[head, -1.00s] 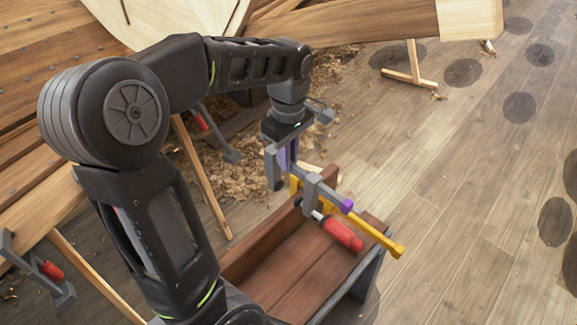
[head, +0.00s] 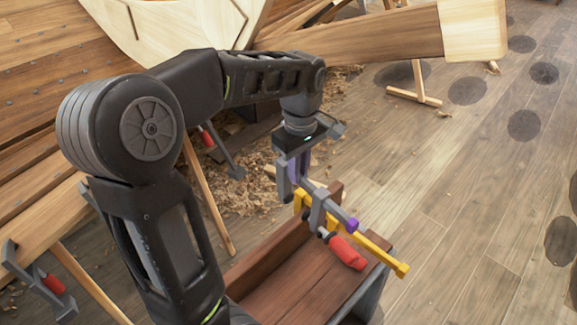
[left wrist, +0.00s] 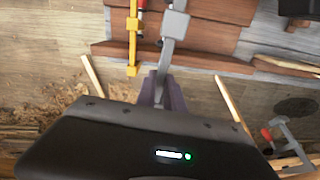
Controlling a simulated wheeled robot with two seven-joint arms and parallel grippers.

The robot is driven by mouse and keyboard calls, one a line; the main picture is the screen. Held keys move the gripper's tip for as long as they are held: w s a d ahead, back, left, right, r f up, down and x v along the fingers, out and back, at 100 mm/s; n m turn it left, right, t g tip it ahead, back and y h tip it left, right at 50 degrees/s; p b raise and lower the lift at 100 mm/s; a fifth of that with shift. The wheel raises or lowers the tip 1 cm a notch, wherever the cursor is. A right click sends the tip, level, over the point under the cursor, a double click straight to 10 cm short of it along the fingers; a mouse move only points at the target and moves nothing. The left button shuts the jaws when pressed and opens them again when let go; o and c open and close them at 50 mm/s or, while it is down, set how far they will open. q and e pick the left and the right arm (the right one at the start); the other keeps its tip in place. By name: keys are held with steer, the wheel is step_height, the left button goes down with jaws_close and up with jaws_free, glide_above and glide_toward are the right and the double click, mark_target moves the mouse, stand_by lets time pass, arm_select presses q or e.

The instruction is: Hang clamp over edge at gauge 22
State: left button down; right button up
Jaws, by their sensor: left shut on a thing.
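My left gripper (head: 296,172) is shut on a grey bar clamp (head: 318,207) with a purple tip. The clamp's grey bar runs between the dark purple fingers in the left wrist view (left wrist: 163,92). Its sliding jaw and a red handle (head: 346,252) point down over a brown wooden box. A yellow clamp (head: 375,250) lies close beside it, along the box. I cannot tell whether the held clamp touches the box. The hull's planking (head: 50,75) is at upper left, partly hidden by my left arm. No gauge number is legible. My right gripper is not in view.
The brown box (head: 290,280) stands below the gripper. Other grey clamps with red handles hang at far left (head: 45,282) and behind my arm (head: 222,155). Wooden props and shavings (head: 255,180) lie under the hull.

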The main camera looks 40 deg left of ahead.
arm_select(q)
steer(key=w+d+r+m, duration=0.2)
steer(key=w+d+m, duration=1)
steer(key=d+m, duration=0.2)
steer(key=shift+w+d+r+m, duration=0.2)
steer(key=shift+d+m, duration=0.2)
steer(key=shift+m, duration=0.5)
steer(key=shift+s+a, duration=0.1)
